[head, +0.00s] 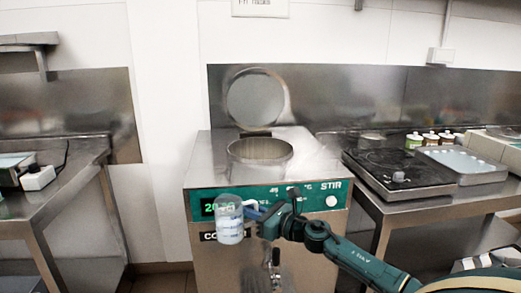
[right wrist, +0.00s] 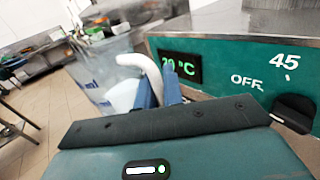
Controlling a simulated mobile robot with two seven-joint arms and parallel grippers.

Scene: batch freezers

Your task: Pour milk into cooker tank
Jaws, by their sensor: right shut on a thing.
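The cooker (head: 320,262) stands in the middle of the head view. Its round tank (head: 260,152) is open at the top, and its round lid (head: 256,98) is raised behind it. My right gripper (head: 256,208) is shut on the handle of a clear jug (head: 229,222) with white milk in its lower part. The jug is upright in front of the cooker's green panel, lower than the tank rim. In the right wrist view the jug (right wrist: 95,78) is at the upper left, with its white handle between the blue fingers (right wrist: 158,92). My left gripper is out of view.
The green panel shows a display, "OFF", "45" and a STIR knob (head: 332,201). To the right, a steel counter holds a black cooktop (head: 375,165), a tray (head: 462,164) and several small jars (head: 430,138). Another steel counter (head: 60,195) is at the left, with a floor gap between.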

